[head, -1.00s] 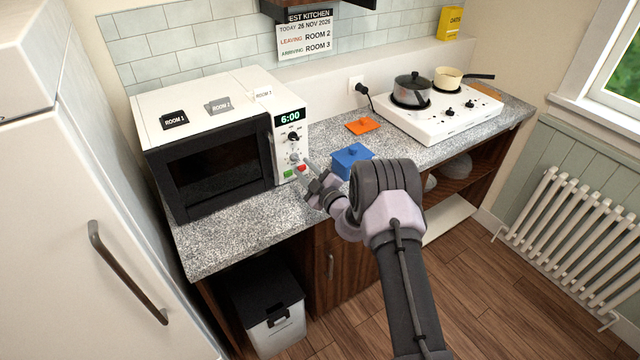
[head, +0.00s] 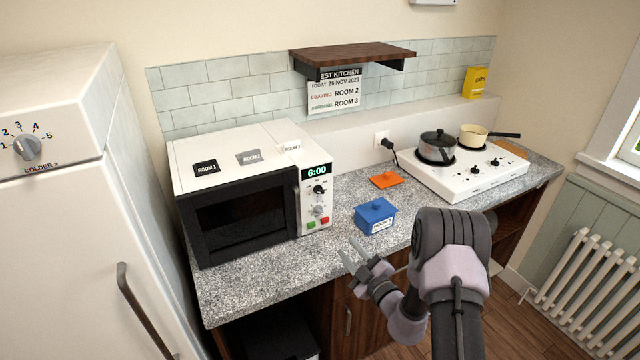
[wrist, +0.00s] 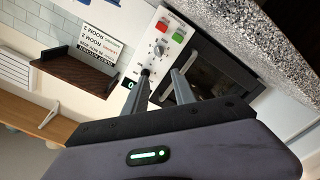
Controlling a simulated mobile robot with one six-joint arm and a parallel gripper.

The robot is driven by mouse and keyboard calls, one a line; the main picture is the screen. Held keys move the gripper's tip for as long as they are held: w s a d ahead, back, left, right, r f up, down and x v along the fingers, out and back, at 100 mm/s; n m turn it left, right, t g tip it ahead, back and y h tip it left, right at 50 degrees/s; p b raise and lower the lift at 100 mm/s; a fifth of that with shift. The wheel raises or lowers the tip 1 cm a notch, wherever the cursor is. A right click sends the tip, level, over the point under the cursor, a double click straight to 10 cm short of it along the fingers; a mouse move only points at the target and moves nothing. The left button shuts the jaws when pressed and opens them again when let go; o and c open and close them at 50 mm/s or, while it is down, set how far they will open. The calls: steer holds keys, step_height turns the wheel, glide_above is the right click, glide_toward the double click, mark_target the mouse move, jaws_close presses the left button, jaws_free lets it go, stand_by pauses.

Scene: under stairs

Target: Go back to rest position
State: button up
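My gripper (head: 354,254) is in front of the counter, below and left of the blue lidded box. Its two fingers are apart with nothing between them; the wrist view also shows the spread fingers (wrist: 158,84). The fingers point toward the microwave (head: 240,200), whose door is closed and whose display reads 6:00. In the wrist view the microwave panel (wrist: 165,42), with red and green buttons, lies beyond the fingertips. The gripper touches nothing that I can see.
The blue box (head: 375,215) and an orange lid (head: 386,180) stand on the speckled counter (head: 260,278). A white hob (head: 470,170) with two pots is at the right. A fridge (head: 70,230) stands at the left. A shelf (head: 352,54) hangs on the wall.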

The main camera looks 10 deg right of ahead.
steer(key=s+a+r+n+g+y+b, duration=0.4)
steer(key=s+a+r+n, duration=0.4)
steer(key=n, duration=0.4)
steer(key=s+a+r+n+g+y+b, duration=0.1)
steer(key=s+a+r+n+g+y, duration=0.45)
steer(key=a+n, duration=0.6)
steer(key=s+n+g+h+b, duration=0.4)
steer(key=s+n+g+h, duration=0.15)
steer(key=s+n, duration=1)
steer(key=s+d+n+t+h+b, duration=0.1)
steer(key=s+d+n+h, duration=0.3)
steer(key=n, duration=0.4)
steer(key=s+d+f+n+t+h+b, duration=0.1)
steer(key=s+d+n+t+h, duration=0.1)
steer(key=d+n, duration=0.4)
steer(key=shift+s+d+f+n+t+h+b, duration=0.15)
steer(key=shift+s+d+n+t+h+b, duration=0.2)
steer(key=shift+s+n+h, duration=0.65)
